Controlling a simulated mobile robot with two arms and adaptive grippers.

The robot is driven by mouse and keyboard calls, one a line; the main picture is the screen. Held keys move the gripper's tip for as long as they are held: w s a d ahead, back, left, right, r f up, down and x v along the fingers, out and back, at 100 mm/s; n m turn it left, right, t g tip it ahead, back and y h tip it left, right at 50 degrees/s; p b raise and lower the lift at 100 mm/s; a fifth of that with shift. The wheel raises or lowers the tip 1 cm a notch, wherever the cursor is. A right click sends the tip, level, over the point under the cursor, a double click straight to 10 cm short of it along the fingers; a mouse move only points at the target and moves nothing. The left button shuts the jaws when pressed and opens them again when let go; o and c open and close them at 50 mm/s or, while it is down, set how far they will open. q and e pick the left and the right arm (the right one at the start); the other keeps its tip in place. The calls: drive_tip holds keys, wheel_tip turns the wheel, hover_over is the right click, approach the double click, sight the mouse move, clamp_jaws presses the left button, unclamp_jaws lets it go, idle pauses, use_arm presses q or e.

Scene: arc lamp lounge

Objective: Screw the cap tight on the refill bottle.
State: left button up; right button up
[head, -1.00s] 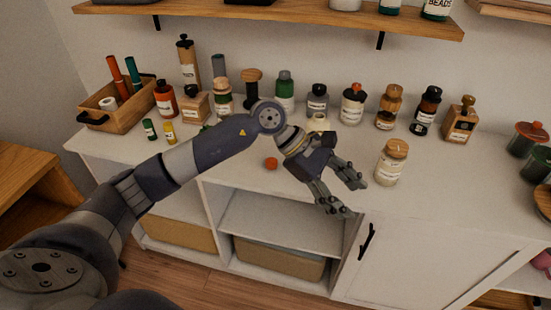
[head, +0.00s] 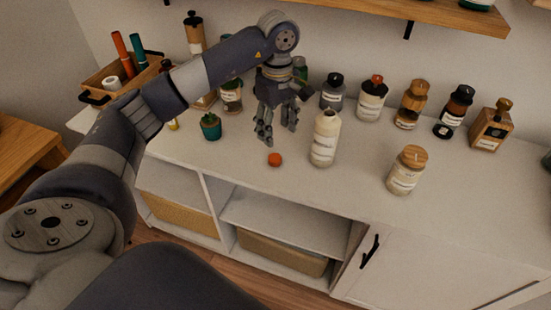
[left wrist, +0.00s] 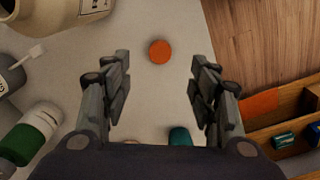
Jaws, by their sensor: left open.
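The orange-red cap (head: 274,159) lies loose on the white counter. It also shows between and beyond my fingers in the left wrist view (left wrist: 160,51). The cream refill bottle (head: 325,140) stands upright and uncapped just right of the cap. Part of it shows at the top left of the left wrist view (left wrist: 62,12). My left gripper (head: 279,134) points downward above the counter, just behind the cap in the head view. It is open and empty, with its fingers apart and not touching the cap. My right gripper is not in view.
Several bottles and jars stand along the back of the white counter (head: 350,195). A small potted plant (head: 211,126) is left of the gripper. A cork-topped jar (head: 406,171) stands at the front right. The counter around the cap is clear.

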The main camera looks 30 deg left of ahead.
use_arm(q)
hover_over(275, 158)
drive_tip(key=f, duration=0.5)
drive_tip(key=shift+d, duration=0.3)
drive_tip(key=shift+w+f, duration=0.1)
drive_tip(key=shift+f, duration=0.2)
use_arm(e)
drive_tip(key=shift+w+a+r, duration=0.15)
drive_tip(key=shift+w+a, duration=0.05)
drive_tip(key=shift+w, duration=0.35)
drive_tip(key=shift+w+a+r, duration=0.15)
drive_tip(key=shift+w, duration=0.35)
use_arm(q)
drive_tip(key=shift+p, duration=0.3)
drive_tip(key=shift+f, duration=0.35)
drive_tip(key=f, duration=0.1)
drive_tip(key=f+p, duration=0.1)
drive_tip(key=f, duration=0.1)
drive_tip(key=shift+a+f, duration=0.25)
drive_tip(key=shift+f, duration=0.5)
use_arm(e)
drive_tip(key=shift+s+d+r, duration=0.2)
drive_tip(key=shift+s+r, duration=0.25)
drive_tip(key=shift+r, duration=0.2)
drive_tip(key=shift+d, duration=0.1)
